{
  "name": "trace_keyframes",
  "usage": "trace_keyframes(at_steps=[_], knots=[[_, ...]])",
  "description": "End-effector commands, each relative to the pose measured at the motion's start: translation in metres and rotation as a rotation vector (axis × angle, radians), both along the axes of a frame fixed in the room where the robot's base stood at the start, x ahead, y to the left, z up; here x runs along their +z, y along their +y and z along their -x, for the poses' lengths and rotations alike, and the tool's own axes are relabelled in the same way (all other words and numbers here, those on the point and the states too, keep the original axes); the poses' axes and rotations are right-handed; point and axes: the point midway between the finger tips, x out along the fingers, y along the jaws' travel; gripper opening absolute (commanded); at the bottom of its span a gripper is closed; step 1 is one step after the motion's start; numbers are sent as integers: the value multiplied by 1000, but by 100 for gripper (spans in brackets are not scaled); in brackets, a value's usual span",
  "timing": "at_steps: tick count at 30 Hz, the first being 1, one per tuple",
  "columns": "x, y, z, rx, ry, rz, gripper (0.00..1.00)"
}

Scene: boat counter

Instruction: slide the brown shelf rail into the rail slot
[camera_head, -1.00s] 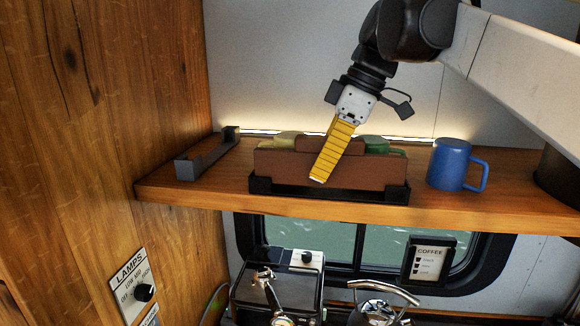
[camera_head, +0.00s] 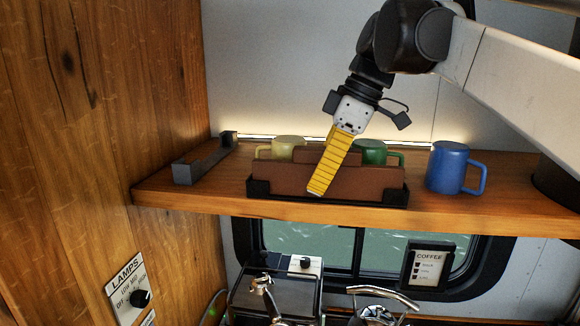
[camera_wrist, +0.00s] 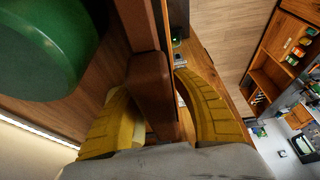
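The brown shelf rail (camera_head: 366,183) stands upright along the shelf's front, with a raised middle tab. Its lower edge sits at the black rail slot (camera_head: 258,188), between the slot's raised ends. How deep it sits is hard to tell. My gripper (camera_head: 318,188) comes down from above, one yellow finger across the rail's front face; the other finger is hidden behind the rail. In the wrist view the two yellow fingers lie on either side of the brown rail (camera_wrist: 150,85), closed on its tab.
Behind the rail stand a pale yellow mug (camera_head: 288,147) and a green mug (camera_head: 371,152). A blue mug (camera_head: 449,168) is close to the right. A dark grey bracket (camera_head: 205,159) lies at the shelf's left. The wooden shelf (camera_head: 225,195) has a wall at its left.

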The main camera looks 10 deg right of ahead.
Motion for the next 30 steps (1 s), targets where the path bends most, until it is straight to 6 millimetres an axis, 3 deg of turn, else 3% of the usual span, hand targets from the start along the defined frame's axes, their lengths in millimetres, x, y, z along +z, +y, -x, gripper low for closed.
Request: trace_keyframes(at_steps=[5,16,21,30], knots=[[23,-10,4,-2,0,0,34],[95,-37,15,-2,0,-1,34],[107,-41,18,0,0,-1,34],[109,-42,18,0,0,-1,34]])
